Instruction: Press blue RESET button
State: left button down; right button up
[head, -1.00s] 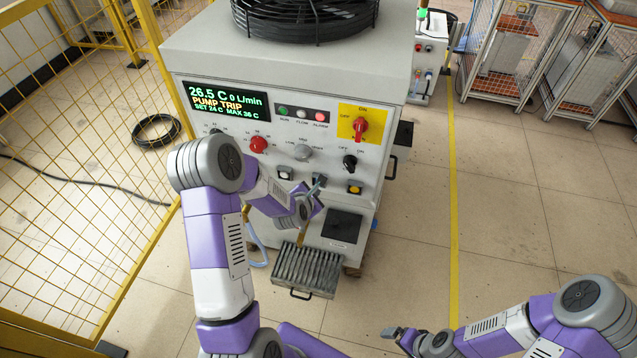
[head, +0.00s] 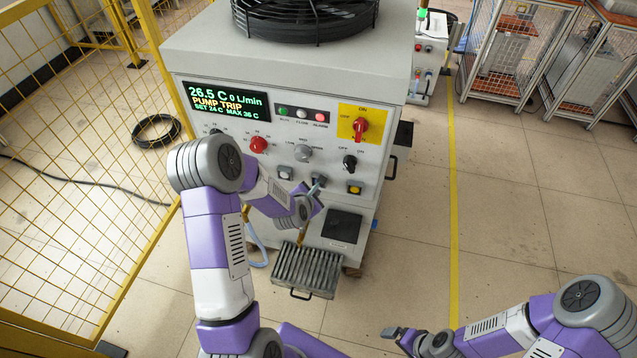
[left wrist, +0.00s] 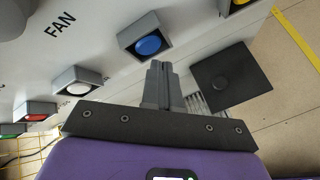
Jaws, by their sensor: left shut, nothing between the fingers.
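The blue RESET button (left wrist: 148,44) sits in a grey square housing on the cabinet's front panel, in the upper middle of the left wrist view. My left gripper (left wrist: 158,66) is shut and empty, its fingertips just below the button in that view. I cannot tell whether they touch it. In the head view my left gripper (head: 318,183) is at the lower row of panel buttons and largely covers the blue one. My right gripper (head: 390,332) is low in the head view, away from the cabinet, its jaws too small to judge.
The cabinet display (head: 229,101) reads PUMP TRIP. A white button (head: 285,173) and a yellow button (head: 354,189) flank the blue one. A red knob (head: 258,145) and a black knob (head: 349,162) are above.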

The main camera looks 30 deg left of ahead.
pick_arm(q)
jog(key=shift+w, duration=0.15)
dwell(0.7)
jog(key=shift+w+a+b, duration=0.1)
jog(key=shift+w+b, duration=0.15)
jog(key=shift+b, duration=0.05)
jog(key=shift+w+a, duration=0.1)
jog(key=shift+w, duration=0.4)
dwell(0.6)
jog(key=shift+s+b, duration=0.15)
jog(key=shift+b, duration=0.15)
jog(key=shift+s+d, duration=0.2)
jog(key=shift+s, duration=0.5)
jog(key=shift+s+d+b, duration=0.2)
jog(key=shift+s+b, duration=0.15)
jog(key=shift+s, duration=0.45)
jog(key=shift+s+d+b, duration=0.2)
jog(key=shift+s+b, duration=0.1)
jog(key=shift+s, duration=0.55)
jog(key=shift+s+d+b, duration=0.2)
jog(key=shift+s+b, duration=0.15)
jog(key=shift+s, duration=0.45)
